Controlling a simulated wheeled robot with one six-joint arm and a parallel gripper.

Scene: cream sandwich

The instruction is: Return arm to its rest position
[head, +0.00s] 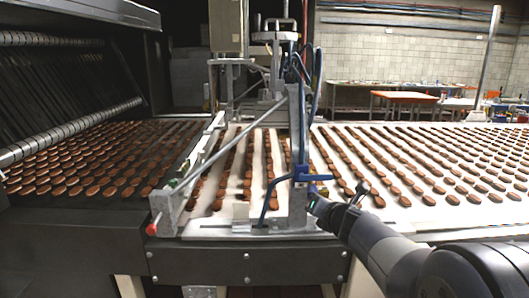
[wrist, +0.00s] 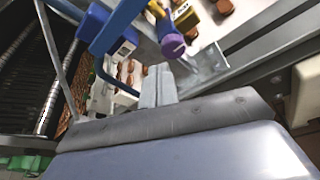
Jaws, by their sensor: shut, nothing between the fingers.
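My arm comes in from the lower right in the head view. My gripper (head: 355,193) is at its end, beside the right side of the metal frame that spans the conveyor. In the wrist view my gripper (wrist: 158,72) shows as two pale fingers close together with nothing between them. The fingers point toward the metal bracket and a purple knob (wrist: 172,44) on the machine. I cannot tell whether they touch the bracket.
A white conveyor (head: 400,215) carries many rows of brown cookies. A blue lever (head: 268,192) and the metal frame (head: 298,200) stand close left of my gripper. A red-tipped rod (head: 151,229) juts out front left. Open air lies above the right conveyor.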

